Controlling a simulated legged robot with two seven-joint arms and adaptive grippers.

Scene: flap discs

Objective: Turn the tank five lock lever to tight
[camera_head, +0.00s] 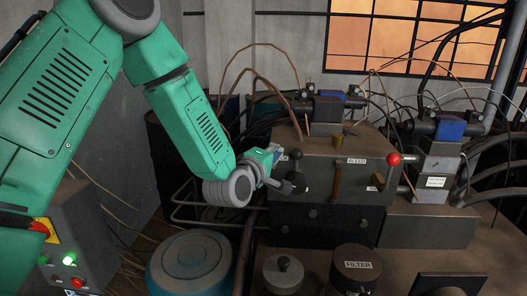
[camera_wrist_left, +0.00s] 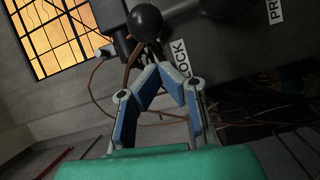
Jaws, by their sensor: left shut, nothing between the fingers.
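The lock lever ends in a black ball knob (camera_head: 296,154) at the left side of the grey valve block (camera_head: 330,152). In the left wrist view a black ball knob (camera_wrist_left: 145,21) stands just beyond my fingertips, near the white LOCK label (camera_wrist_left: 180,57). My right gripper is not in view. No tank number or tight mark is readable.
A red ball knob (camera_head: 393,159) and a BLEED label (camera_head: 357,161) are on the block's right part. A FILTER canister (camera_head: 356,268) and a lidded pot (camera_head: 283,272) stand in front. A blue drum (camera_head: 189,262) is below my arm. Cables and hoses hang behind.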

